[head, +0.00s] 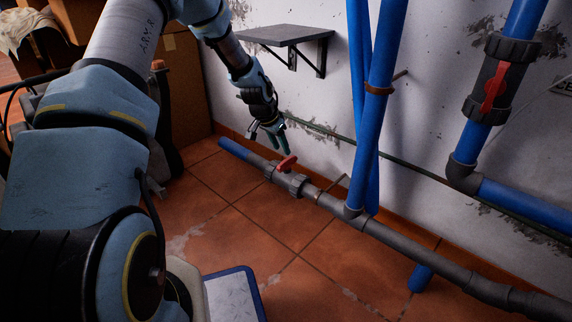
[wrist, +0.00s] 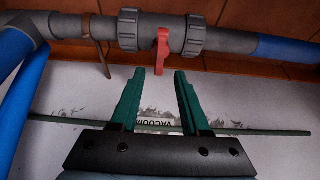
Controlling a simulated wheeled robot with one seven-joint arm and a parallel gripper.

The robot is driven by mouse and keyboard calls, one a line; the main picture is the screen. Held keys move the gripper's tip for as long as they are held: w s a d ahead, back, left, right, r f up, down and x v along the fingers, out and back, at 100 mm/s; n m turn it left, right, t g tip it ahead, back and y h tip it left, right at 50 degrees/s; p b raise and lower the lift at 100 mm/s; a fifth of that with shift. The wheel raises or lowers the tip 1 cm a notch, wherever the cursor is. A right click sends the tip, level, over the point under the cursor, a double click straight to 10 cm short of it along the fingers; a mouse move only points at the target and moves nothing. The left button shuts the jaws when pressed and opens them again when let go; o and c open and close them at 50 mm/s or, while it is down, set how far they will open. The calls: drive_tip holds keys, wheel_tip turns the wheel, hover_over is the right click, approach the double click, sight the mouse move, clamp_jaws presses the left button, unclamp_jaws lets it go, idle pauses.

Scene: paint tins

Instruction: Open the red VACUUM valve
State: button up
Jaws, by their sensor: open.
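The red valve handle (head: 286,163) sits on a grey valve body (head: 283,177) in the low pipe near the floor. In the wrist view the red handle (wrist: 161,52) points down from the valve body (wrist: 186,33), just beyond and between my fingertips. A wall label reading "VACUUM" (wrist: 176,122) shows partly between my green fingers. My gripper (head: 276,137) is just above the handle in the head view. It also shows in the wrist view (wrist: 161,74), open and empty. I cannot tell whether a finger touches the handle.
Blue upright pipes (head: 376,90) rise right of the valve. Another red-handled valve (head: 494,88) is on the right wall. A grey shelf (head: 285,35) juts out above. A thin green pipe (head: 420,172) runs along the wall. A blue-edged board (head: 235,295) lies on the tiled floor.

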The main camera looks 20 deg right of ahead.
sight(286, 160)
drive_tip(key=b+x, duration=0.3)
drive_tip(key=x, duration=0.4)
drive_tip(key=shift+f, duration=0.1)
drive_tip(key=shift+c, duration=0.3)
clamp_jaws()
